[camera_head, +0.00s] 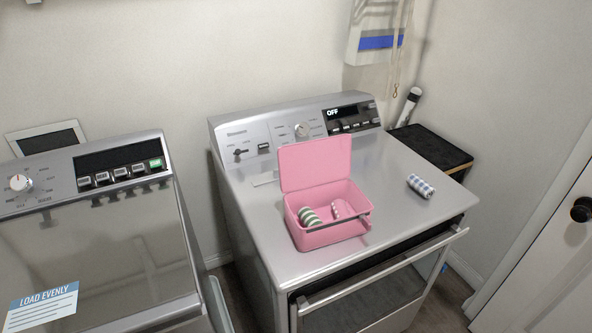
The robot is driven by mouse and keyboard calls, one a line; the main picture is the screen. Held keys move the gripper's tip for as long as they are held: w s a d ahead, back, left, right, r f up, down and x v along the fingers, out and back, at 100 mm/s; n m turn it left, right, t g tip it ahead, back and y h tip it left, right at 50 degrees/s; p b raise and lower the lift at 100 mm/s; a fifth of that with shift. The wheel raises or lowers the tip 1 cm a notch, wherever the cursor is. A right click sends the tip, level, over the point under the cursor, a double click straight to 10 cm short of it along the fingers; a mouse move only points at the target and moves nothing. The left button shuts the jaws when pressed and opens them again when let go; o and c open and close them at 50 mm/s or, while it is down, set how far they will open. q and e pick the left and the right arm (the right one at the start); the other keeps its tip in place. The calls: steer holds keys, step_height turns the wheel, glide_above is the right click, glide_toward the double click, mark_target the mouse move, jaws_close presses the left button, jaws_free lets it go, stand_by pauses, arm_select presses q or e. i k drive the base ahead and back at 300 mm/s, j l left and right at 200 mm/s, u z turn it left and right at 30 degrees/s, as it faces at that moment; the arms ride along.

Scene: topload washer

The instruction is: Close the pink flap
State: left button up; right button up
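The pink flap (315,162) is the lid of a small pink box (330,236). It stands open, roughly upright along the back edge of the box. The box sits on the top of the right-hand machine, near its front left part. Inside the box lie a green-and-white striped roll (309,217) and a pink thing with white marks (343,209). A thin dark bar runs along the box's front. Neither of my grippers shows in the head view.
A blue-and-white checked roll (420,186) lies on the right-hand machine (270,228), to the right of the box. The machine's raised control panel (300,130) stands behind the flap. Another machine (100,235) is at left. A dark-topped stand (432,147) is at right.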

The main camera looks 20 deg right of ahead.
mark_target(290, 147)
steer(key=l+z, duration=0.15)
steer(key=l, duration=0.45)
steer(key=i+l+z, duration=0.15)
steer(key=l, duration=0.4)
steer(key=i+l+z, duration=0.15)
steer(key=l, duration=0.45)
steer(key=k, duration=0.05)
